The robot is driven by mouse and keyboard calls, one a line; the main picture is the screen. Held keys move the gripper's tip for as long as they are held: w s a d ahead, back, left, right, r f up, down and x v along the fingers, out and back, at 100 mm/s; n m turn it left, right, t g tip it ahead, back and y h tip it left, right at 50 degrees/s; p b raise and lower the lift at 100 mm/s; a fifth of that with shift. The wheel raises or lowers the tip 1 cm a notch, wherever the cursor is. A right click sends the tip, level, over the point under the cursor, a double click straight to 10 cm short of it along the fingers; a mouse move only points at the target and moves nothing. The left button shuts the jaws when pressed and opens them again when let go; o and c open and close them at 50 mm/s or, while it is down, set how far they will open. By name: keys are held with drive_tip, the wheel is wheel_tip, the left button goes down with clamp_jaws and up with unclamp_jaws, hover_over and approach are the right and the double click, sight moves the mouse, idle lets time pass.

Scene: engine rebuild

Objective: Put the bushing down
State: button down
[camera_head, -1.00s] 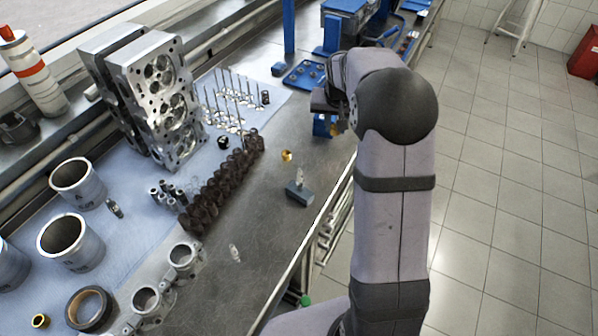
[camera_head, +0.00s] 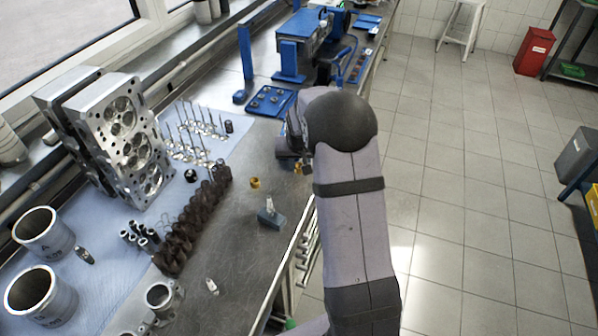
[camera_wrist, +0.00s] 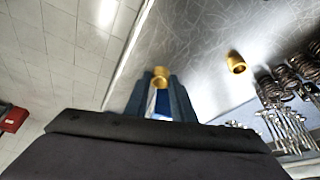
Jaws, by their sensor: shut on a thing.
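My gripper (camera_wrist: 160,92) has blue fingers and is shut on a brass bushing (camera_wrist: 160,77), which shows between the fingertips in the wrist view. The metal bench surface lies beyond it, and I cannot tell the height of the held bushing above it. In the head view my gripper (camera_head: 290,152) is near the bench's right edge, partly hidden by my arm. A second brass bushing (camera_head: 254,182) rests on the bare metal, left of and nearer than my gripper; it also shows in the wrist view (camera_wrist: 236,63).
A small grey block (camera_head: 270,217) stands near the bench edge. Dark springs (camera_head: 190,222), valves (camera_head: 200,135) and cylinder heads (camera_head: 125,135) stand to the left. A blue tray (camera_head: 270,100) with small parts lies farther back. Bare metal bench (camera_head: 232,248) lies in front of the block.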

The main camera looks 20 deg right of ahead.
sight(299, 171)
drive_tip(key=shift+f+p, duration=0.6)
drive_tip(key=shift+f, duration=1.25)
drive_tip(key=shift+f, duration=0.15)
drive_tip(key=c, duration=1.5)
unclamp_jaws()
drive_tip(key=shift+r, duration=0.25)
drive_tip(key=b+v, duration=0.3)
drive_tip(key=v, duration=0.9)
drive_tip(key=shift+f, duration=0.1)
